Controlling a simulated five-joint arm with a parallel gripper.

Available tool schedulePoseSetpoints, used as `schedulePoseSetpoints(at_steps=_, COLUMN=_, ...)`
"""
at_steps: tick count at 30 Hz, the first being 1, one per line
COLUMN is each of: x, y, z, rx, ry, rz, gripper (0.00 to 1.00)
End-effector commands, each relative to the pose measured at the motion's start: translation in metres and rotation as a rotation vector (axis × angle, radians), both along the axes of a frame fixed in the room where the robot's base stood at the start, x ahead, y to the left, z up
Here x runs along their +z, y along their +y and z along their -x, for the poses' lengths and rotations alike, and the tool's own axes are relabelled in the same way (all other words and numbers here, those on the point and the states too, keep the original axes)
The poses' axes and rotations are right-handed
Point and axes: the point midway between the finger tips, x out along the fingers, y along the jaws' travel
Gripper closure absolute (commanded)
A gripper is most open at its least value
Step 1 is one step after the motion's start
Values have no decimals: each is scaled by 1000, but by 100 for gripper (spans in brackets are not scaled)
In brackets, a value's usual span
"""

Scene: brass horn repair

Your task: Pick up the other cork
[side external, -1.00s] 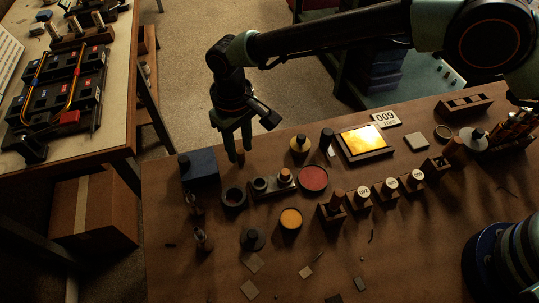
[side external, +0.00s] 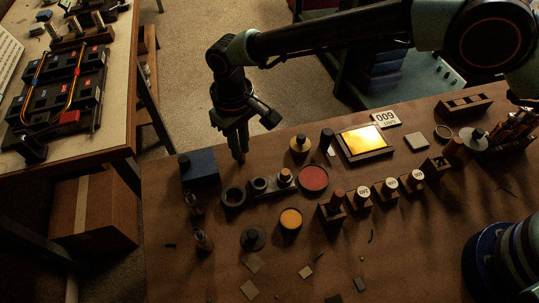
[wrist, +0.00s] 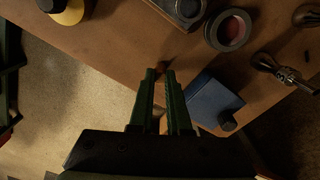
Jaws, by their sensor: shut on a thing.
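My gripper (side external: 241,158) points down at the table's back edge, to the right of the blue box, with its fingers close together. In the wrist view my gripper (wrist: 162,72) is shut on a small brown cork (wrist: 163,67), mostly hidden between the fingertips. In the side view the cork is too small and dark to make out. I cannot tell whether it still touches the table.
The blue box (side external: 199,167) stands close left of my gripper. A dark ring-shaped pot (side external: 234,196) and a block with round fittings (side external: 270,187) stand in front. A red-topped tin (side external: 313,179) and a yellow-topped tin (side external: 291,219) stand further right.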

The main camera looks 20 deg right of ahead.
Motion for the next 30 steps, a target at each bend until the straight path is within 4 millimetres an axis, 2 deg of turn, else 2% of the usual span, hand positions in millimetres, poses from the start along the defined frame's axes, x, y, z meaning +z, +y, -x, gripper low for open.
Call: schedulePoseSetpoints(at_steps=30, x=55, y=0, z=0, rx=0, ry=-1, rz=-1, gripper=100)
